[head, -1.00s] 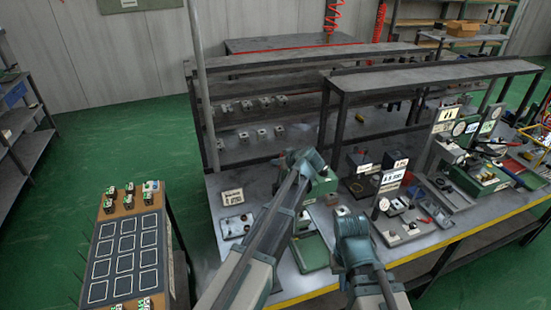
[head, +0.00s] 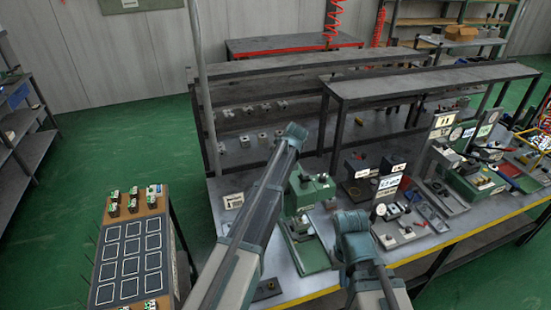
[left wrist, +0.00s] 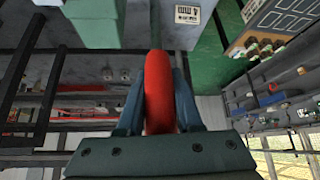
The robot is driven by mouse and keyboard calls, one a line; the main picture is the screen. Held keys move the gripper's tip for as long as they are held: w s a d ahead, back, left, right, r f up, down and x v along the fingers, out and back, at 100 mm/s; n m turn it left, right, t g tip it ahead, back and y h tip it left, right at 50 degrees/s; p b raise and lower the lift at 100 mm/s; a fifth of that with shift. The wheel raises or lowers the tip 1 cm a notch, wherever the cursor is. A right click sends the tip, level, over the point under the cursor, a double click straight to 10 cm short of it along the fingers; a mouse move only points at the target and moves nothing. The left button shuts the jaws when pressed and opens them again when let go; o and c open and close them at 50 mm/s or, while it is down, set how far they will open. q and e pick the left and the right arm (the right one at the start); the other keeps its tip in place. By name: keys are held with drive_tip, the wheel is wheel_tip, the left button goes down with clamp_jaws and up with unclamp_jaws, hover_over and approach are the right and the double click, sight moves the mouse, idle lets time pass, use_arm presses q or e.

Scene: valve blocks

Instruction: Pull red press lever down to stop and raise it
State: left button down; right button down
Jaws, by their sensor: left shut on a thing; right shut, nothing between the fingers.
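The green press (head: 312,190) stands on the bench, with its green base (head: 312,258) in front. The red lever does not show in the head view, where my left arm crosses beside the press. In the left wrist view the red lever (left wrist: 158,88) runs between the fingers of my left gripper (left wrist: 158,65), which is shut on it. Part of the green press (left wrist: 95,22) shows at the top of that view. My right gripper (head: 350,222) is low in front of the bench, right of the press base; it is shut and empty, its fingertips hard to see.
Gauge and valve fixtures (head: 395,225) stand on the bench to the right of the press. A dark tray table (head: 130,250) with outlined squares and small green blocks is at the left. Grey shelves (head: 430,80) rise behind the bench.

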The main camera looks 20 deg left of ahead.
use_arm(q)
drive_tip(key=shift+w+a, duration=0.1)
drive_tip(key=c, duration=0.6)
unclamp_jaws()
drive_tip(key=shift+w, duration=0.1)
drive_tip(key=p+v, duration=0.4)
drive_tip(key=v, duration=0.1)
drive_tip(key=shift+r+p, duration=0.3)
drive_tip(key=shift+p, duration=0.1)
drive_tip(key=s+d, duration=0.8)
drive_tip(key=shift+s+d+f+b, duration=0.3)
drive_tip(key=shift+b, duration=0.05)
